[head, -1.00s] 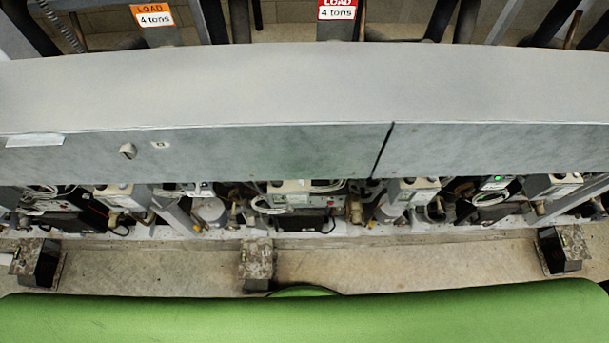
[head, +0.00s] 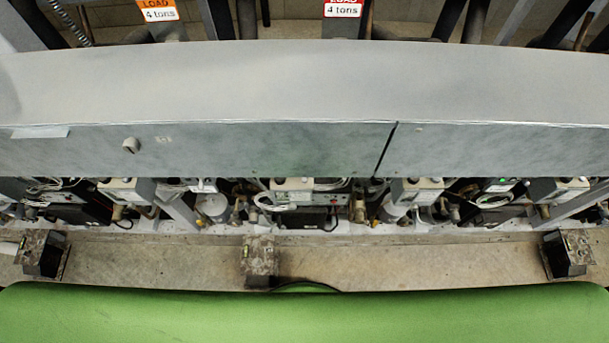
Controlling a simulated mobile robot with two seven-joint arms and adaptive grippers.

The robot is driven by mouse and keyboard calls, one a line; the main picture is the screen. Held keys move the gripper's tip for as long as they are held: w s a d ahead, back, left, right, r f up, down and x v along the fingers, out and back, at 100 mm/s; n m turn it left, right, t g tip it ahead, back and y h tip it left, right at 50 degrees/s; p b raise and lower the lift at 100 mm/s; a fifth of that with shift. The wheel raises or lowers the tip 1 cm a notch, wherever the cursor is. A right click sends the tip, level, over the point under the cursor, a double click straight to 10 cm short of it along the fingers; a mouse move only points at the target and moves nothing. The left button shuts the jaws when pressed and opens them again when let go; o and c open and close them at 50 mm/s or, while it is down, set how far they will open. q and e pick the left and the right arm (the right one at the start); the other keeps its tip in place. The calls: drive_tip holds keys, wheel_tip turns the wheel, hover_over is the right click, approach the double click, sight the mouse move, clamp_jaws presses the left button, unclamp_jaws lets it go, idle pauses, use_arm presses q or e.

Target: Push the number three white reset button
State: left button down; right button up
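The compressor rack's long grey top panel (head: 300,85) spans the head view from left to right. Below it, a row of control boxes is partly hidden under the panel edge: one at left (head: 125,186), one near the centre (head: 292,185), one right of centre (head: 417,185) and one at far right (head: 560,186). I cannot make out a white reset button or its number at this size. Neither of my grippers is in view.
A small round knob (head: 131,145) sits on the panel's front face. A green light (head: 503,181) glows at right. Dark blocks stand on the floor strip at left (head: 41,254), centre (head: 260,264) and right (head: 567,254). Load signs (head: 343,8) stand behind.

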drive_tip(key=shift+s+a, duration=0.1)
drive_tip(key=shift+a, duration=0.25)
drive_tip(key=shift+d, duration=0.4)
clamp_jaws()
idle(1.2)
